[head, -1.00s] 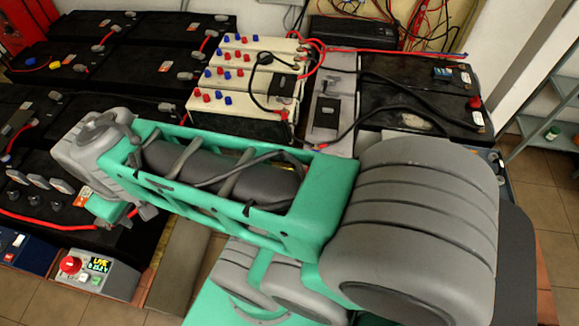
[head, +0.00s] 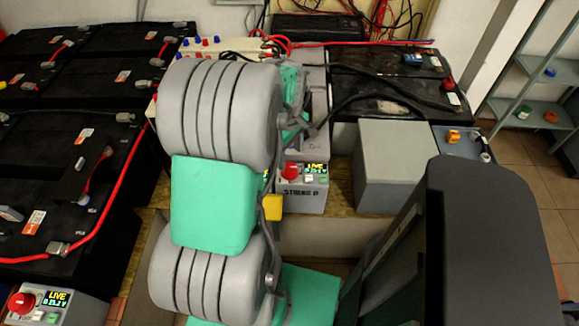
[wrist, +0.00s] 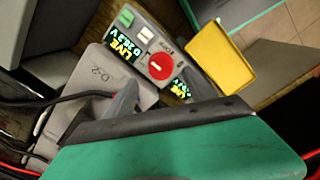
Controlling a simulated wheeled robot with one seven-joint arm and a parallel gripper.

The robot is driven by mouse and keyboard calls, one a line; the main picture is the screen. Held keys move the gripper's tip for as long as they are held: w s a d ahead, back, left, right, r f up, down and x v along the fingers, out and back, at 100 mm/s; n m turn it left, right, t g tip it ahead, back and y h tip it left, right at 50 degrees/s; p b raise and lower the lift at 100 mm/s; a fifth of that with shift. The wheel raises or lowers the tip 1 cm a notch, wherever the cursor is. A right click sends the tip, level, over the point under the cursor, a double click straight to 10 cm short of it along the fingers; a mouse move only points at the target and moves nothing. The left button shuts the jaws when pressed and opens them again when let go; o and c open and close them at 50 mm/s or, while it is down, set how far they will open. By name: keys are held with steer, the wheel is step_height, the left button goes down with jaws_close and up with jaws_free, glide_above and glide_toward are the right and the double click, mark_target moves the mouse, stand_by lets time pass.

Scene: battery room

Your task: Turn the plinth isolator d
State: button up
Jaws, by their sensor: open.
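The isolator labelled string D is a grey box (head: 300,197) with a red knob (head: 291,172) and a lit display reading LIVE. In the wrist view its red knob (wrist: 159,66) shows a white bar, and the display (wrist: 124,47) reads LIVE and D 25.2 V. My gripper (head: 308,127) is partly hidden behind my arm in the head view, above and behind the isolator box. In the wrist view a grey finger (wrist: 125,103) sticks out beside the knob, apart from it. The gripper is open and holds nothing I can see.
A grey block (head: 392,165) stands right of the isolator. A second box with a red knob (head: 22,304) sits at lower left. Black batteries (head: 85,145) fill the left. Cables run behind the isolator.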

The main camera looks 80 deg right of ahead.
mark_target(290, 167)
step_height(290, 167, down, 6)
steer(key=shift+r, duration=0.1)
steer(key=c, duration=1.4)
